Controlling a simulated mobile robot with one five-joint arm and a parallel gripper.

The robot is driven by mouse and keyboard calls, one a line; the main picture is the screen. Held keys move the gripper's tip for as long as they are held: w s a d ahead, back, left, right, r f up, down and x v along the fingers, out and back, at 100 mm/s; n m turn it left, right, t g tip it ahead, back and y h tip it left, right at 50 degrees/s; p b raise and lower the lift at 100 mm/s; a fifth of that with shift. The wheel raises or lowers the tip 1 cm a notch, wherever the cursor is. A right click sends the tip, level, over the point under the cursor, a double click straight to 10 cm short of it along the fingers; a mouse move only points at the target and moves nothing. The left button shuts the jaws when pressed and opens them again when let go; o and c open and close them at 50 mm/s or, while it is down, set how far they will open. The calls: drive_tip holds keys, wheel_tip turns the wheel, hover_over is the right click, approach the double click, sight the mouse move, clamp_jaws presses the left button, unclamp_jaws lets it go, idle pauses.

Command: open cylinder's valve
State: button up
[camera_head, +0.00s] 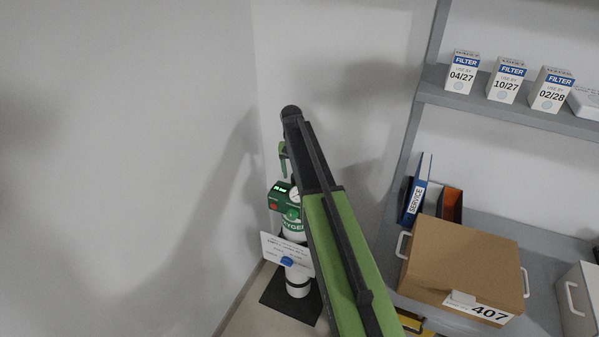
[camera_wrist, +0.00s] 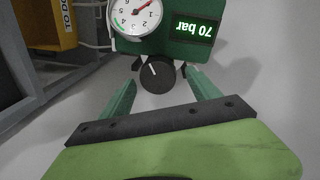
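The oxygen cylinder (camera_head: 298,288) stands upright in the corner in the head view, white with a green shoulder, partly hidden behind my arm. Its green regulator block (camera_head: 277,198) sits on top and also shows in the wrist view (camera_wrist: 150,46). There a round black knob (camera_wrist: 157,77) with a white pointer mark faces me. A round gauge (camera_wrist: 136,14) and a display (camera_wrist: 194,29) reading 70 bar are above it. My gripper (camera_wrist: 161,82) is open, its green fingers on either side of the knob with gaps. Whether the fingertips reach past the knob's face is unclear.
A white card (camera_head: 287,252) hangs on the cylinder, above a dark base plate (camera_head: 279,300). Grey shelving (camera_head: 556,122) on the right holds filter boxes (camera_head: 463,72), binders (camera_head: 415,202) and a cardboard box (camera_head: 465,262). A yellow item (camera_wrist: 50,22) shows left in the wrist view.

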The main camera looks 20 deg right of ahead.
drive_tip(key=shift+s, duration=0.1)
drive_tip(key=shift+r, duration=0.2)
wheel_tip(320, 180, up, 17)
drive_tip(key=a+p, duration=0.1)
drive_tip(key=p, duration=1.6)
drive_tip(key=shift+w, duration=0.25)
drive_tip(key=shift+a, duration=0.1)
